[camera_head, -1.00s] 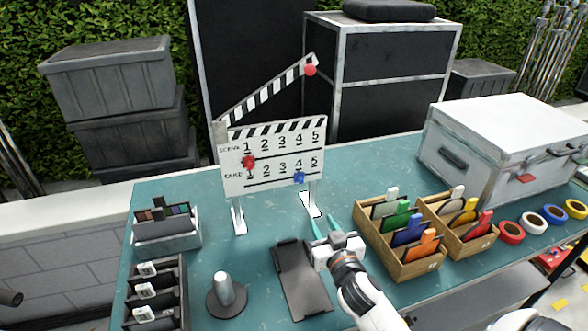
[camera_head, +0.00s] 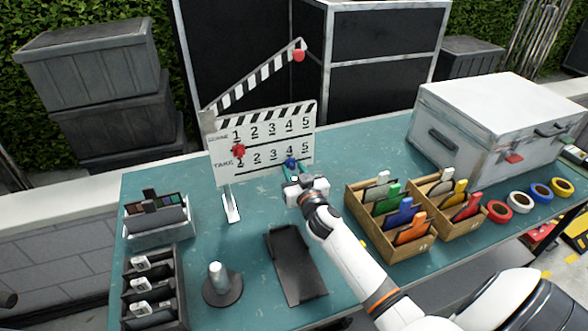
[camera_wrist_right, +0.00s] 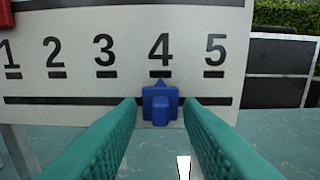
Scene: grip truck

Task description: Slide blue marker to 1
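The clapperboard (camera_head: 262,135) stands upright on the table, with a SCENE row above a TAKE row, each numbered 1 to 5. The blue marker (camera_wrist_right: 160,103) sits on the lower track under 4; it also shows in the head view (camera_head: 291,163). The red marker (camera_head: 238,151) is at the board's left, by 1. My right gripper (camera_head: 290,172) is at the board's lower right. In the right wrist view its green fingers (camera_wrist_right: 160,112) are open, one on each side of the blue marker, with gaps visible. My left gripper is not in view.
A dark tray (camera_head: 296,265) and a grey knob on a round base (camera_head: 221,285) are in front of the board. Wooden bins (camera_head: 392,247) of coloured cards, tape rolls (camera_head: 520,201) and a white case (camera_head: 500,115) stand to the right.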

